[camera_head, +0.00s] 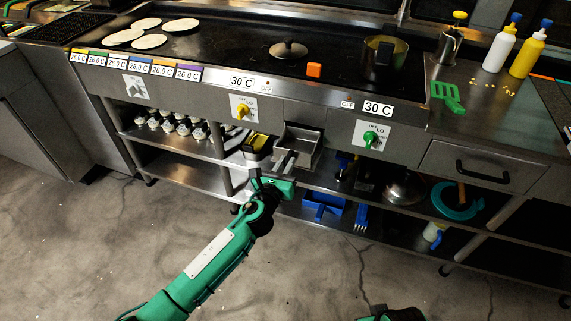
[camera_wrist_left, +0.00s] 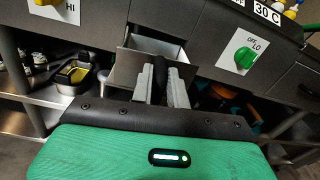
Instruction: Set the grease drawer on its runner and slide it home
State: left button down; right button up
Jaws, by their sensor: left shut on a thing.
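The grease drawer (camera_head: 309,146) is an open-topped grey metal tray. In the head view it juts out below the griddle front, near the dark slot (camera_head: 304,114) between the yellow and green knobs. My left gripper (camera_head: 285,160) is at its front, and the wrist view shows the gripper's two pale fingers (camera_wrist_left: 167,82) shut on the dark drawer handle. The drawer's front plate (camera_wrist_left: 128,68) and part of its inside show beyond the fingers. Whether the drawer rests on its runner is hidden.
A container with yellow contents (camera_head: 257,146) stands close to the left of the drawer; it also shows in the wrist view (camera_wrist_left: 74,75). The green knob (camera_head: 370,138) is to the right. A blue bin (camera_head: 323,207) and a metal lid (camera_head: 405,188) are on lower shelves. The floor in front is clear.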

pick_arm(q)
jog(key=shift+w+f, duration=0.2)
jog(key=shift+w, duration=0.05)
dwell(0.3)
jog(key=shift+d+p, duration=0.2)
jog(key=shift+p, duration=0.1)
dwell(1.0)
jog(key=shift+r+p, duration=0.3)
dwell(0.9)
jog(key=shift+x, duration=1.85)
dwell(3.2)
